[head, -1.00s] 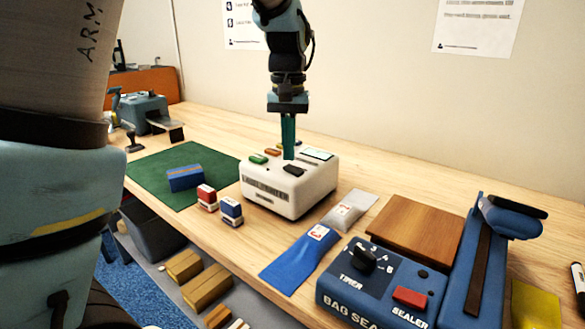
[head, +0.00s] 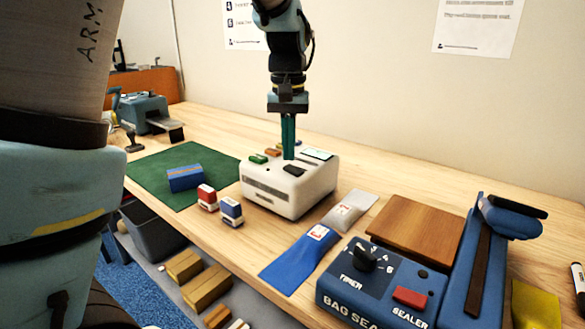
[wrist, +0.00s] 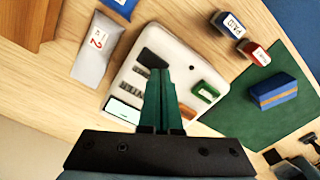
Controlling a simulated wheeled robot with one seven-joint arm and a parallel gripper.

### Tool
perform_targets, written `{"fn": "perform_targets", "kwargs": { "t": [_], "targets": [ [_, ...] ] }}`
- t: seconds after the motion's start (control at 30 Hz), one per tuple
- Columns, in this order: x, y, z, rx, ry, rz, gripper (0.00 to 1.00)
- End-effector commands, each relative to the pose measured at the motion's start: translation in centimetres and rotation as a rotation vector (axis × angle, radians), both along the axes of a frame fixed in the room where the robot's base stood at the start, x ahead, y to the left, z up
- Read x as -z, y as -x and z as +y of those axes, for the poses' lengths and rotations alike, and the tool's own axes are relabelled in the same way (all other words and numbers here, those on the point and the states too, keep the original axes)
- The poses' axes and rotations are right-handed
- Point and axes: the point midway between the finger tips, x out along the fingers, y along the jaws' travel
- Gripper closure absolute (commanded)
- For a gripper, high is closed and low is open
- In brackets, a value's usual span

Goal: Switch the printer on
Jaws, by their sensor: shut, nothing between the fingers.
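The printer (head: 290,198) is a white box on the wooden bench, with a green control (head: 258,158), an orange control (head: 272,152), a black piece (head: 293,170) and a pale display (head: 317,154) on top. In the wrist view the green control (wrist: 206,90) lies right of the fingers and the black piece (wrist: 152,60) just beyond their tips. My gripper (head: 289,157) is shut and empty, pointing down over the printer's top. It also shows in the wrist view (wrist: 158,72). I cannot tell whether its tips touch the top. The fingers hide part of the panel.
Red and blue stamps (head: 207,197) stand left of the printer, near a blue box (head: 185,178) on a green mat (head: 160,161). A grey packet (head: 350,209) and the blue bag sealer (head: 375,285) are at right. Bare bench lies behind the printer.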

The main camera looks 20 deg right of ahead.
Motion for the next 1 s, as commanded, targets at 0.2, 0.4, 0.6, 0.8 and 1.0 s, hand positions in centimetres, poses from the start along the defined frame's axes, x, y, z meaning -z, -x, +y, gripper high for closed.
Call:
{"fn": "perform_targets", "kwargs": {
  "t": [0.2, 0.4, 0.6, 0.8, 1.0],
  "targets": [
    [0.0, 0.0, 0.0, 0.0, 0.0, 0.0, 1.0],
    [0.1, 0.0, 0.0, 0.0, 0.0, 0.0, 1.0],
    [0.4, 0.01, 0.01, 0.0, -0.001, 0.001, 1.0],
    [0.69, 0.01, 0.01, 0.0, -0.001, 0.001, 1.0],
    [0.97, 0.0, 0.0, 0.0, -0.001, 0.001, 1.0]
  ]
}}
